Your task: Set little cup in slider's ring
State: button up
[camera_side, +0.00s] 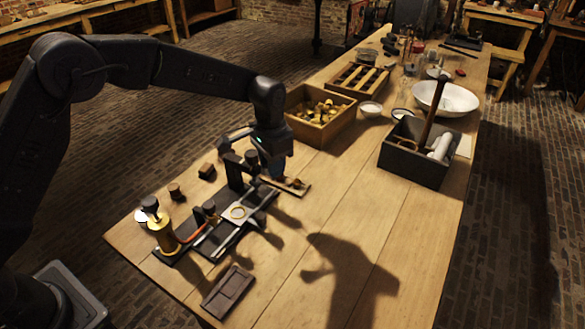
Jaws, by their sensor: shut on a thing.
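My gripper (277,174) points down over the small wooden rack (297,189), behind and to the right of the slider. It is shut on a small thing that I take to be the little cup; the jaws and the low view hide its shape. The slider's pale plate with its ring (238,212) sits on the dark rail of the apparatus (222,238). The ring looks empty and is to the left of and nearer than my gripper, clear of it.
A brass jar (164,238) stands at the apparatus's left end. Dark blocks (207,171) lie behind it, and a dark flat tray (229,291) lies in front. A wooden box of pieces (320,118) and a dark tool box (418,158) stand behind. The front right tabletop is clear.

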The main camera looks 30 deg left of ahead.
jog(key=s+a+m, duration=0.3)
jog(key=s+a, duration=0.3)
jog(key=a, duration=0.1)
send_near(239, 213)
jog(key=shift+f, duration=3)
jog(key=shift+f, duration=0.6)
jog(key=o, duration=0.6)
jog(key=shift+r, duration=0.1)
jog(key=shift+r, duration=5.45)
